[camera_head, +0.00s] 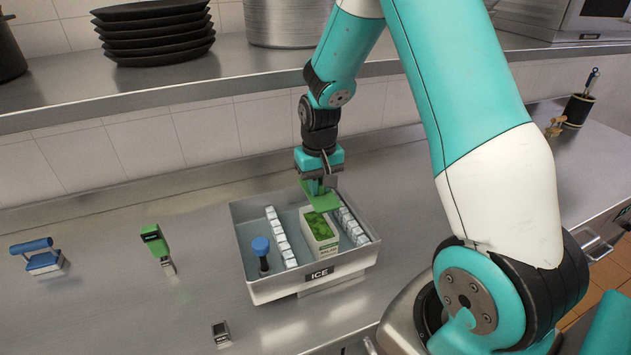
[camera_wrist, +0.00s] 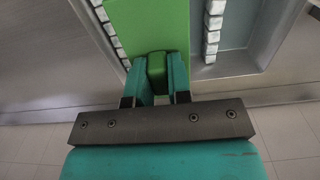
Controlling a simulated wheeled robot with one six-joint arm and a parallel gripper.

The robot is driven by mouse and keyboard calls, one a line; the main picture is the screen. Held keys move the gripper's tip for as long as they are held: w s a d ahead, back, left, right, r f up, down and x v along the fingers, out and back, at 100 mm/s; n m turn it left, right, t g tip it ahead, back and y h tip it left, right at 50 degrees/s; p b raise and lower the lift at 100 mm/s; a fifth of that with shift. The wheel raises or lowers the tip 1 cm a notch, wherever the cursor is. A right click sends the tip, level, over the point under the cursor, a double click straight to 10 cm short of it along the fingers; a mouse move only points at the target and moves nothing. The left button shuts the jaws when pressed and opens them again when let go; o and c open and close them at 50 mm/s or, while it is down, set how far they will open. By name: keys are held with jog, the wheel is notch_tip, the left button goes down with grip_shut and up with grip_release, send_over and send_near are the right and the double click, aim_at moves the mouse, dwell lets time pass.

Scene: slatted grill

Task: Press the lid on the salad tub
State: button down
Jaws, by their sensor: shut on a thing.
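The white salad tub (camera_head: 325,246) stands upright in the grey ice bin, with green leaves (camera_head: 320,226) showing at its open top. The green lid (camera_head: 320,197) is in my gripper (camera_head: 318,186), above the tub's far end and tilted, apart from the near part of the rim. In the wrist view my gripper (camera_wrist: 157,80) is shut on a green grip of the lid (camera_wrist: 160,28). The lid hides the tub below it in that view. Whether the lid touches the tub's far rim I cannot tell.
The ice bin (camera_head: 262,291) holds rows of ice cubes (camera_head: 279,238) and a blue-capped bottle (camera_head: 262,252). On the steel counter are a blue-handled tool (camera_head: 38,256), a green-topped tool (camera_head: 156,245) and a small dark block (camera_head: 221,333). A shelf (camera_head: 200,88) runs above.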

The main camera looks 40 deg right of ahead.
jog(key=shift+f+b, duration=2.45)
jog(key=shift+f, duration=1.1)
jog(key=shift+s+f+b, duration=0.1)
jog(key=shift+f+b, duration=0.5)
jog(key=shift+f, duration=0.4)
jog(key=c, duration=1)
grip_release()
jog(key=shift+r, duration=0.1)
notch_tip(320, 180, up, 8)
jog(key=shift+f+b, duration=0.25)
jog(key=shift+b, duration=0.8)
